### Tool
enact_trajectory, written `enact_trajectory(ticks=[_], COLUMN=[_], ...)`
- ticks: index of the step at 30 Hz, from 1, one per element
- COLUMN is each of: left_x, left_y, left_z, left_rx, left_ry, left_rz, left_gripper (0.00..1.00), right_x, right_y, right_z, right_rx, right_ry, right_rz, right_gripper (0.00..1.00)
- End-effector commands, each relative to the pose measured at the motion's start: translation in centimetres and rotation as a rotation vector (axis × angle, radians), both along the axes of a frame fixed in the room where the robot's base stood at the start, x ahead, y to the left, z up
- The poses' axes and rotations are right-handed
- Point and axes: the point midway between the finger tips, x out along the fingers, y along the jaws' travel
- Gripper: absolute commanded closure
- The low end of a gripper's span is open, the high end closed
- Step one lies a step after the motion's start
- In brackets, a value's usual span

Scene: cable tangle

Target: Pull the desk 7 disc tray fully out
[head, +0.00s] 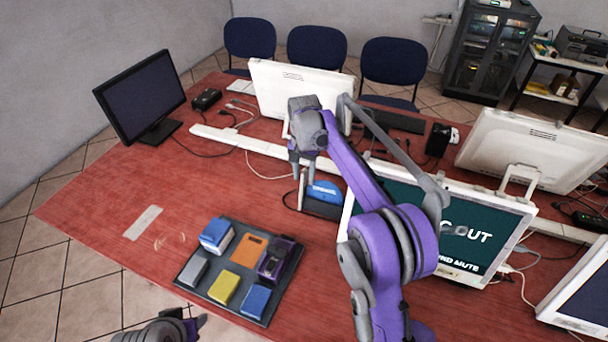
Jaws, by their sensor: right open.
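My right gripper (307,172) is open and points down over the middle of the table, with its arm crossing in front of the screens. Just below and to the right of it is a small dark device with a blue top part (325,190) and a pale upright edge at its left. I cannot tell whether the gripper touches it. No disc tray or desk number can be made out clearly; the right arm hides part of this area. My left gripper (190,327) is low at the bottom edge, partly cut off, and its opening cannot be judged.
A dark sorting tray (228,283) with several coloured blocks lies at the front of the red table (100,200). A black monitor (143,95) stands back left. White screens (530,150) and loose cables crowd the right and middle. The table's left side is mostly clear.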

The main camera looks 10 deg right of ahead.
Motion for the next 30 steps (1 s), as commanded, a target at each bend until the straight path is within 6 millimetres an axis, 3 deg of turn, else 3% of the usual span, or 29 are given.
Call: enact_trajectory(ticks=[18,30], left_x=[0.8,0.8], left_y=[0.0,0.0], left_z=[1.7,1.7], left_rx=[0.0,0.0], left_ry=[-0.015,-0.016], left_rz=[0.0,0.0], left_gripper=[0.5,0.5], right_x=[0.1,0.0], right_y=[0.0,0.0], right_z=[10.0,10.7], right_rx=[0.0,0.0], right_ry=[-0.001,0.0], right_rz=[0.0,0.0], right_gripper=[0.55,0.55])
